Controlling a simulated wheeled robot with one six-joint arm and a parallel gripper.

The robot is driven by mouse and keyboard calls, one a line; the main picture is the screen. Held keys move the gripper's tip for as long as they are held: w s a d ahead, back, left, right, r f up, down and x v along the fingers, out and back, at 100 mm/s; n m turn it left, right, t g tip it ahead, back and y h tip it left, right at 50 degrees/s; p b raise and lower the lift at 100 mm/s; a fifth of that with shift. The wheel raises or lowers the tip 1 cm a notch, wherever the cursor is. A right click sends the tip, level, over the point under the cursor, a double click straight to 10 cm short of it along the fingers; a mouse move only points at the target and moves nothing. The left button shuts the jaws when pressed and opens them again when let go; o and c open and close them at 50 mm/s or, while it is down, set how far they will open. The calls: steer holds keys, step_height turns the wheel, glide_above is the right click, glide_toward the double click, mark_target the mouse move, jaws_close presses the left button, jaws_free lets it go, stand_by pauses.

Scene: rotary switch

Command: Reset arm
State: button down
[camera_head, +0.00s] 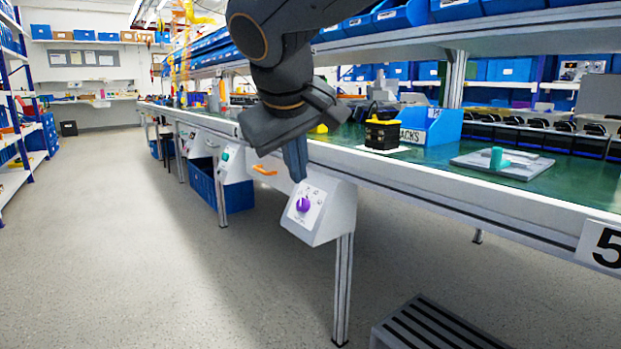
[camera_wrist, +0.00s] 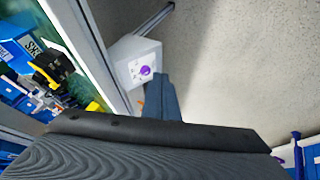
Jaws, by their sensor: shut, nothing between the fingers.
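A purple rotary knob (camera_head: 303,204) sits on the sloped face of a white switch box (camera_head: 322,226) under the front edge of the workbench. In the wrist view the purple knob (camera_wrist: 145,70) shows on the white box (camera_wrist: 125,62), just left of my fingers. My gripper (camera_head: 296,172) is shut and empty. It points down, above the box in the picture and apart from the knob. Its closed fingers (camera_wrist: 162,98) also show in the wrist view. The knob is in plain sight in both views.
The workbench's front edge (camera_head: 450,185) runs along the box. A black and yellow device (camera_head: 381,132) and a blue bin (camera_head: 432,126) stand on it. Another box with a green button (camera_head: 231,160) is further left. A grey slatted step (camera_head: 432,325) is on the floor.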

steer(key=s+f+g+y, duration=0.2)
steer(key=s+f+g, duration=0.6)
steer(key=s+f, duration=1.45)
steer(key=d+r+m+p, duration=0.2)
steer(key=d+r+p, duration=0.5)
steer(key=r+p, duration=0.3)
steer(key=s+d+r+m+h+p, duration=0.1)
steer(key=d+r+p, duration=0.6)
steer(key=p, duration=0.9)
steer(key=s+d+r+m+p, duration=0.1)
steer(key=d+r+m+p, duration=0.3)
steer(key=d+r+p, duration=0.3)
step_height(320, 180, up, 7)
steer(key=p, duration=0.5)
steer(key=shift+s+d+f+p, duration=0.2)
steer(key=shift+d+p, duration=0.1)
steer(key=shift+p, duration=0.1)
